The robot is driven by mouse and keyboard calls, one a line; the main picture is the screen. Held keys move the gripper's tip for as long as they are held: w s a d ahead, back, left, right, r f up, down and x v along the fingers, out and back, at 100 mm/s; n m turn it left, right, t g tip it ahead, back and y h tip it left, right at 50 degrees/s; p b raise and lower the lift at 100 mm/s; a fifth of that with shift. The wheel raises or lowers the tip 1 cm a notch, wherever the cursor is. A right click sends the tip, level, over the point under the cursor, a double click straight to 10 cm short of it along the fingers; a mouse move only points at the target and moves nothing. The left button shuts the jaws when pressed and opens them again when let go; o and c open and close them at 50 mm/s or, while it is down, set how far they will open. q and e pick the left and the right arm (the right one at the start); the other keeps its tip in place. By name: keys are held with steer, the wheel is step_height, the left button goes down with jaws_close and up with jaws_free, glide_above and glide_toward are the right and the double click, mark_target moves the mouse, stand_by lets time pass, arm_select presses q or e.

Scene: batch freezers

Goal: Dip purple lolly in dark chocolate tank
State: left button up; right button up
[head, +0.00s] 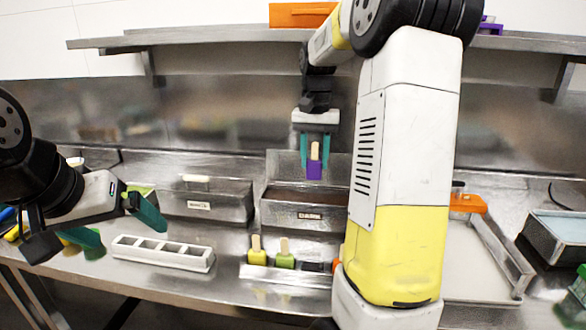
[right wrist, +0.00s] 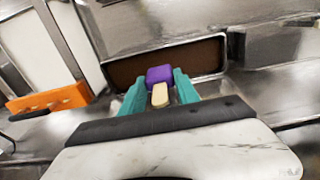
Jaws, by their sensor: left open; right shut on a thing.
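The purple lolly (head: 314,170) hangs upright with its purple body down and its pale stick up. My right gripper (head: 315,150) is shut on its stick, and the lolly is above the dark chocolate tank (head: 303,216). The tank is an open steel box with a dark label on its front. In the right wrist view the purple lolly (right wrist: 160,75) is between the teal fingers (right wrist: 160,92), in front of the tank's brown contents (right wrist: 192,62). My left gripper (head: 120,222) is open and empty at the left, over the counter.
A white slotted holder (head: 162,253) lies on the counter. Yellow (head: 257,257) and green (head: 285,260) lollies stand in a front rack. A shelf (head: 200,42) runs above. An orange thing (head: 468,203) is at right.

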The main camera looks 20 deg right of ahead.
mark_target(313, 171)
steer(key=shift+w+d, duration=0.15)
steer(key=shift+w, duration=0.7)
steer(key=shift+f, duration=2.15)
steer(key=shift+f, duration=0.2)
steer(key=shift+f, duration=3.85)
steer(key=shift+r, duration=0.15)
steer(key=shift+r, duration=3.8)
